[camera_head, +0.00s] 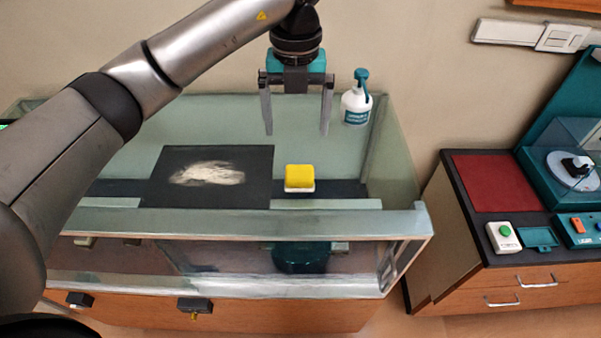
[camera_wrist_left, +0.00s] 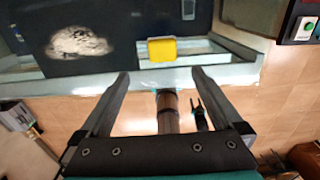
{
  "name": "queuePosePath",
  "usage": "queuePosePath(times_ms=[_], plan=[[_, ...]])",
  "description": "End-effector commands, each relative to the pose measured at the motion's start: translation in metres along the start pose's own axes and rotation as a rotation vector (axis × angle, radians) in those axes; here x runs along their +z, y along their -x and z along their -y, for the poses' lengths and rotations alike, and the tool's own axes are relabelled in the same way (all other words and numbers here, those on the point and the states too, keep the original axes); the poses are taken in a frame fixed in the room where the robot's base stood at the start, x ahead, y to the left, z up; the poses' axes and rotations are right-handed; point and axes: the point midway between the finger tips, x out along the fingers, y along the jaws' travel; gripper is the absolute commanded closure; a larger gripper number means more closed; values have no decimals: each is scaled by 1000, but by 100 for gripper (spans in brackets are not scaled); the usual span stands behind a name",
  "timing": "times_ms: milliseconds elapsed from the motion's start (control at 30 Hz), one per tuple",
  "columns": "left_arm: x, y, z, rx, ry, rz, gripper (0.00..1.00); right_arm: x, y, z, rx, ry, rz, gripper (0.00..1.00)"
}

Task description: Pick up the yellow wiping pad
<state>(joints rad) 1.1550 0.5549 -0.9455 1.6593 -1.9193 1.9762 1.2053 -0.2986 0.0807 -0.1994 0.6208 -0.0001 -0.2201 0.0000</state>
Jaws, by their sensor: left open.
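The yellow wiping pad (camera_head: 299,176) has a white base and sits on the glass-sided case, just right of a black mat, in the head view. It also shows in the left wrist view (camera_wrist_left: 162,50), beyond the fingertips. My left gripper (camera_head: 297,133) hangs above and behind the pad in the head view, fingers pointing down, open and empty. Its two fingers also show in the left wrist view (camera_wrist_left: 161,76), apart with nothing between them. My right gripper is not visible in the head view.
The black mat (camera_head: 255,165) bears a pale powdery patch (camera_head: 208,173). A white spray bottle with a teal top (camera_head: 356,98) stands at the back right. The case's glass front rim (camera_head: 330,224) runs before the pad. A cabinet with a red panel (camera_head: 492,183) stands right.

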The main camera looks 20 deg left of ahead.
Motion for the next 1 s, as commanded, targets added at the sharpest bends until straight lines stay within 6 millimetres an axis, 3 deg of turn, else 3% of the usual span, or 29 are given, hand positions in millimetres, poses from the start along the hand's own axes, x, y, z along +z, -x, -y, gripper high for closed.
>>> queuePosePath(times_ms=[300,1000], plan=[[-2,-66,1,-1,-3,-6,0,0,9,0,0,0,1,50],[-2,-135,5,-4,-6,-4,0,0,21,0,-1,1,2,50]])
